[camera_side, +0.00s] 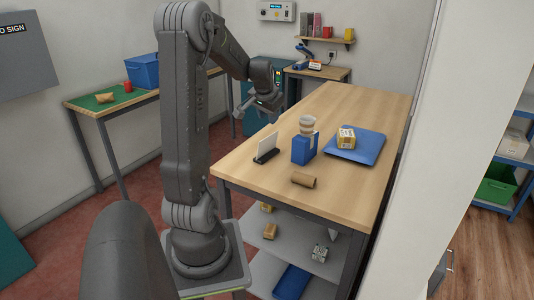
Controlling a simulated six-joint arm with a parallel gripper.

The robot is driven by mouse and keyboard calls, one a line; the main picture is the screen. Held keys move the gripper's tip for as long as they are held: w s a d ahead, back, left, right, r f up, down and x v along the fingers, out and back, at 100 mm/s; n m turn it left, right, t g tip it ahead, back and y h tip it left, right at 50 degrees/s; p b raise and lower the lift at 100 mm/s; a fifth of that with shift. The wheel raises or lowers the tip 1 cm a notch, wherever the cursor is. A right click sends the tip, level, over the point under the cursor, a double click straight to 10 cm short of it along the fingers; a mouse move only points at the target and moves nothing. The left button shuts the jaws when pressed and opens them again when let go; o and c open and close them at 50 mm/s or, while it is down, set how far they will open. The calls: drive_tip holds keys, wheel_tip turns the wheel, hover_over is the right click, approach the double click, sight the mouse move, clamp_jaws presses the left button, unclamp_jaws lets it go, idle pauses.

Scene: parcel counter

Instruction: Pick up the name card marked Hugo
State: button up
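A white card (267,144) stands upright in a black holder (265,157) near the left edge of the wooden counter. Its face is too small to read, so I cannot tell whether it is marked Hugo. My gripper (257,113) is beyond and above the card, out past the counter's left edge. Its fingers look spread apart, with nothing between them. It is clear of the card.
Right of the card, a blue box (302,153) has round tan items stacked on it. A blue flat tray (367,149) carries a yellowish parcel (346,138). A brown cardboard tube (303,180) lies in front. The counter's far end (365,98) is clear.

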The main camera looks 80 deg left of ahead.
approach(273, 139)
drive_tip(key=x, duration=0.4)
drive_tip(key=shift+s+d+f, duration=0.2)
drive_tip(key=shift+d+f, duration=0.05)
drive_tip(key=shift+d, duration=0.05)
drive_tip(key=shift+w+a+r+x, duration=0.1)
drive_tip(key=shift+a+x, duration=0.05)
drive_tip(key=shift+x, duration=0.8)
drive_tip(key=shift+w+a+r+x, duration=0.1)
drive_tip(key=shift+a+x, duration=0.05)
drive_tip(key=shift+x, duration=0.75)
drive_tip(key=shift+w+a+r+x, duration=0.1)
drive_tip(key=shift+a+x, duration=0.1)
drive_tip(key=shift+x, duration=0.75)
drive_tip(key=shift+d, duration=0.1)
drive_tip(key=shift+c, duration=0.5)
clamp_jaws()
